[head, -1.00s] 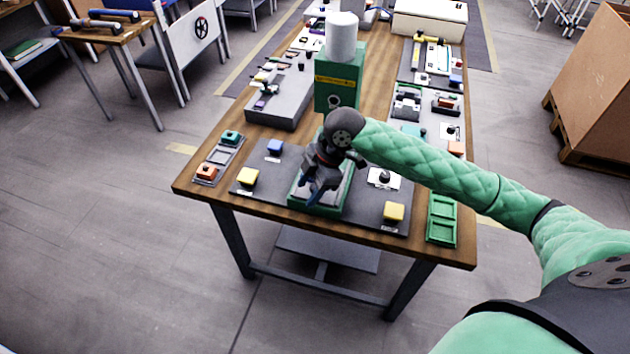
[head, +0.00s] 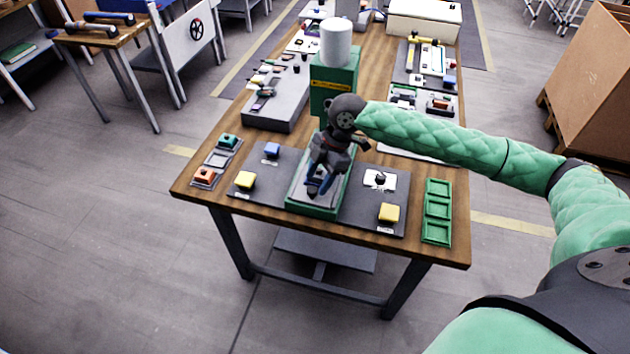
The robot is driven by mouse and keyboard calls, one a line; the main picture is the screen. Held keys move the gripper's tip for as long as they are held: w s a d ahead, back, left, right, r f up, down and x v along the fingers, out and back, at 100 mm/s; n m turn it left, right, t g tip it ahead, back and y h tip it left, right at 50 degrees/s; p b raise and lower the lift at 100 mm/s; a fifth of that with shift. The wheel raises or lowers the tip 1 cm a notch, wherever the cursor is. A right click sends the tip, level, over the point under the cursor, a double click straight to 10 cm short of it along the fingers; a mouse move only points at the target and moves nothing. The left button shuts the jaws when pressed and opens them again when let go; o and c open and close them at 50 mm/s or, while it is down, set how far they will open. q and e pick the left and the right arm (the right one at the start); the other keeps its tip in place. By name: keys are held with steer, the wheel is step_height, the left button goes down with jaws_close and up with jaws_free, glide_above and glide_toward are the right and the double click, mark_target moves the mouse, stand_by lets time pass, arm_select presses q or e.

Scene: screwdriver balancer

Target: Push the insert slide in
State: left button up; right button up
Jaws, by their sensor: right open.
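A green press-like machine (head: 334,84) with a white cylinder (head: 336,42) on top stands on the wooden table. At its foot, a green base (head: 318,212) with a grey slide plate (head: 300,199) lies on a dark mat. My right gripper (head: 318,186) points down over this base, its fingers apart, with no object clearly seen between them. The gripper and wrist hide part of the slide and the machine's lower front. I cannot tell whether the fingertips touch the slide. My left gripper is not in view.
Yellow blocks (head: 245,180) (head: 389,213), a blue block (head: 272,149) and a black knob on a white plate (head: 380,180) sit around the base. A green tray (head: 438,212) lies at the right edge. A grey box (head: 276,110) stands behind left.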

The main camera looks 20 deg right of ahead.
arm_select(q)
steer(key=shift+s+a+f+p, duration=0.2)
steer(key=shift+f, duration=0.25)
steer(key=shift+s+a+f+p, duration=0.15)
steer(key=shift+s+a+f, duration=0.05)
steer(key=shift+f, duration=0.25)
arm_select(e)
steer(key=shift+x, duration=1.4)
